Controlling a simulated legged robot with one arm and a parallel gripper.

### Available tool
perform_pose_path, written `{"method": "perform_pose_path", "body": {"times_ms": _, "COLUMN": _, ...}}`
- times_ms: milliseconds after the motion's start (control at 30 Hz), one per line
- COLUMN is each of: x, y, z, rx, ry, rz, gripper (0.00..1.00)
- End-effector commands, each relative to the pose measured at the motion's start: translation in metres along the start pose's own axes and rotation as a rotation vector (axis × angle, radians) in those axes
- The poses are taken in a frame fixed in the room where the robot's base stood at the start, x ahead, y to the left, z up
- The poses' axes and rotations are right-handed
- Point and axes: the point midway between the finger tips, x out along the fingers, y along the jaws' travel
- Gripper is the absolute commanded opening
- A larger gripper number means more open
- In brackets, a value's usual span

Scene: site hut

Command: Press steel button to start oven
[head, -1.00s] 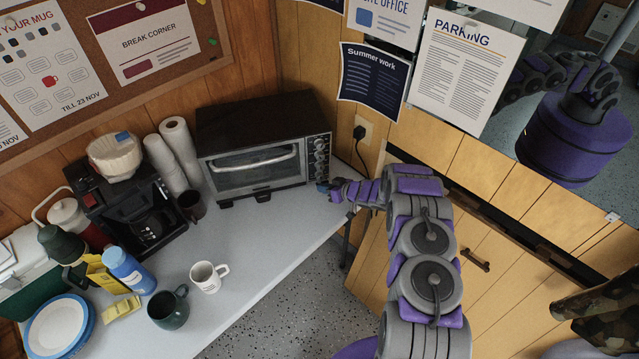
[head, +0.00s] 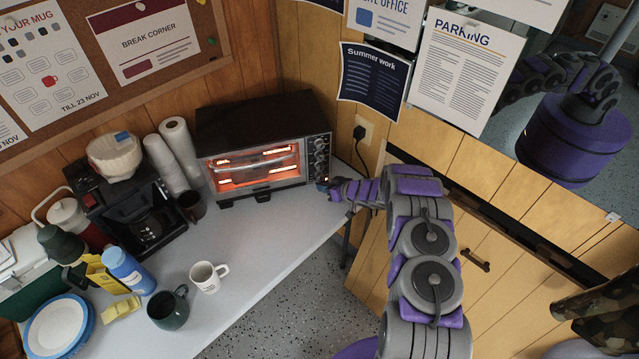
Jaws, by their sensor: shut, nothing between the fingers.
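The toaster oven (head: 262,130) stands at the back right of the counter, with its door shut. Orange heating elements (head: 250,157) glow behind its glass. A column of knobs (head: 319,155) runs down the right of its front. My gripper (head: 326,186) is shut and empty at the lower right corner of the oven front, at the bottom of the control panel. The steel button is hidden or too small to make out there. I cannot tell whether the fingertips touch it. A small orange light shows just above my gripper.
A dark mug (head: 191,206) and paper towel rolls (head: 180,150) stand left of the oven. A coffee maker (head: 140,212), a white mug (head: 208,276) and a green mug (head: 168,307) are farther left and nearer. The middle of the counter (head: 255,235) is clear.

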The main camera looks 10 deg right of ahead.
Motion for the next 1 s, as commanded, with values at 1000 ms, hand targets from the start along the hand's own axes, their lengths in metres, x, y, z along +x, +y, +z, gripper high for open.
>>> {"method": "perform_pose_path", "body": {"times_ms": 1000, "x": -0.032, "y": -0.024, "z": 0.023, "rx": 0.003, "ry": -0.001, "rz": -0.002, "gripper": 0.0}}
